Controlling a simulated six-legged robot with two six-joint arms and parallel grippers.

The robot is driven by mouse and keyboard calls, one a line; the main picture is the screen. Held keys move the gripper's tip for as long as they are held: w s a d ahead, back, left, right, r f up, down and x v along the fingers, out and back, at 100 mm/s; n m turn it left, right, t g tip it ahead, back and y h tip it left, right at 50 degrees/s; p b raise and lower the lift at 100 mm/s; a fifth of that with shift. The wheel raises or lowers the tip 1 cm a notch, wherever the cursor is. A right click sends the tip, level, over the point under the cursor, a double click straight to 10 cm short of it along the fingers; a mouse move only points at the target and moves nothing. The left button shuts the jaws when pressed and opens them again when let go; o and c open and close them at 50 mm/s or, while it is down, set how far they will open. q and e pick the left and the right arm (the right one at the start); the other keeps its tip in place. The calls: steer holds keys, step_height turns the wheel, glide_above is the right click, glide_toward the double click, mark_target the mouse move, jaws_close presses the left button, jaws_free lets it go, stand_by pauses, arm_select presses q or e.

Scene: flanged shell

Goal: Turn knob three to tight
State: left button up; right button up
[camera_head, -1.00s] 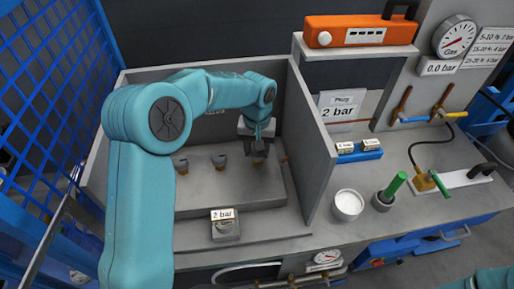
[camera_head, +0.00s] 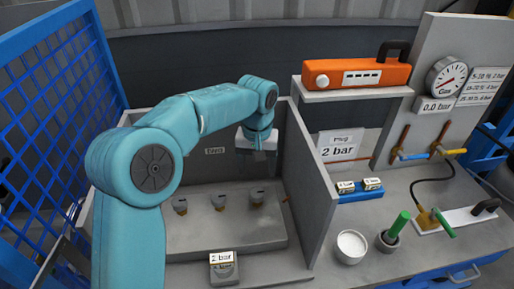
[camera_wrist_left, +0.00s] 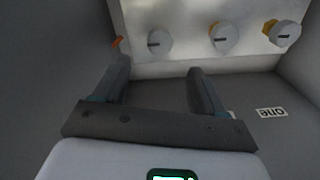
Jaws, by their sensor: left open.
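Three small grey knobs stand in a row on the grey block inside the open-fronted box: a left one (camera_head: 180,205), a middle one (camera_head: 218,202) and a right one (camera_head: 257,198). Their numbers are not readable. My left gripper (camera_head: 261,154) is raised above and behind the right knob, apart from it. In the left wrist view the gripper (camera_wrist_left: 158,72) is open and empty, its fingers apart. That view shows the nearest knob (camera_wrist_left: 159,42) beyond the fingers, with a dark mark across its face. The other two (camera_wrist_left: 223,37) (camera_wrist_left: 283,33) have orange-yellow collars.
The box's right wall (camera_head: 308,190) stands close beside my left gripper. A block labelled "2 bar" (camera_head: 223,268) sits in front of the knobs. A white cup (camera_head: 350,246), a green-handled tool (camera_head: 397,225) and an orange case (camera_head: 357,74) are to the right.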

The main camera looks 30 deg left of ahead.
arm_select(q)
step_height(320, 180, up, 7)
stand_by(0.8)
